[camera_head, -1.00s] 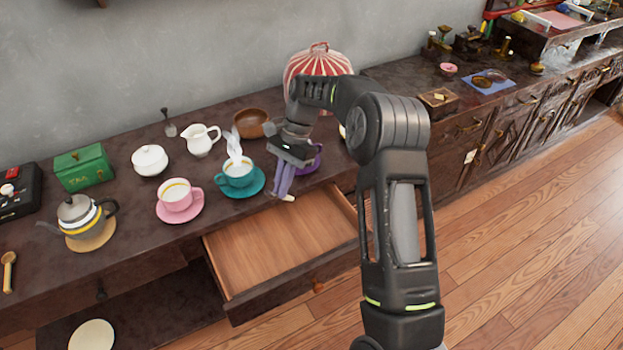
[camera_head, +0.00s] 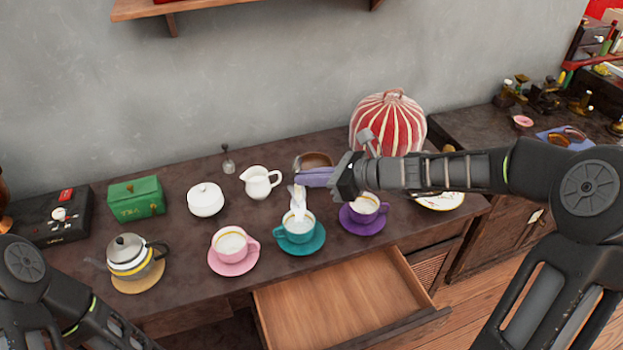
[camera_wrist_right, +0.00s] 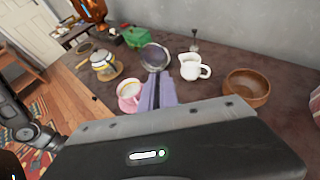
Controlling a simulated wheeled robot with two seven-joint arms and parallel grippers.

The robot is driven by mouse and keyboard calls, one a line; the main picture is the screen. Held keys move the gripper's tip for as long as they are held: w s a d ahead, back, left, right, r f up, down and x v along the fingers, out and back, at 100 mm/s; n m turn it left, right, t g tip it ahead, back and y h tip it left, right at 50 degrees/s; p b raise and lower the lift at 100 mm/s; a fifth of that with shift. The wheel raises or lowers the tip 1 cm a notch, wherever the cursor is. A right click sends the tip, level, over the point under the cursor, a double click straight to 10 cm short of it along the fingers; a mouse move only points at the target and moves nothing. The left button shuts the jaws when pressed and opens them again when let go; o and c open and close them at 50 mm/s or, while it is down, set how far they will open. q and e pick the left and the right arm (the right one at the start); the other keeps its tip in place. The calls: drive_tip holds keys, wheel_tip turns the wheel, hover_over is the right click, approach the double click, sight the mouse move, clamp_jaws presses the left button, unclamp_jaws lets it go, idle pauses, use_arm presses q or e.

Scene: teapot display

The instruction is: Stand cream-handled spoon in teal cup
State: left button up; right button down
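My right gripper (camera_head: 303,178) comes in from the right, just above the cup, fingers together. A pale piece (camera_head: 299,198) below the fingertips looks like the spoon's cream handle, pointing down to the cup. In the right wrist view a round grey spoon bowl (camera_wrist_right: 155,57) shows beyond the closed purple-grey fingers (camera_wrist_right: 157,92). My left arm shows at lower left; its gripper is out of frame.
A pink cup (camera_head: 229,240) stands left of the teal one, a purple cup (camera_head: 364,205) right. A white creamer (camera_head: 261,182) and wooden bowl (camera_head: 318,159) stand behind. The open drawer (camera_head: 340,300) juts out below the front edge.

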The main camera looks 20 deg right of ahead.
sight(301, 198)
drive_tip(key=shift+f, duration=0.2)
idle(0.4)
wheel_tip(301, 198, down, 6)
drive_tip(key=b, duration=0.5)
drive_tip(key=shift+b, duration=0.35)
drive_tip(key=shift+f+b, duration=2)
drive_tip(key=shift+f, duration=0.5)
drive_tip(key=c, duration=1.5)
unclamp_jaws()
drive_tip(key=shift+c, duration=0.2)
drive_tip(key=v, duration=0.7)
drive_tip(key=shift+s+d+p, duration=0.25)
drive_tip(key=shift+d+p, duration=0.05)
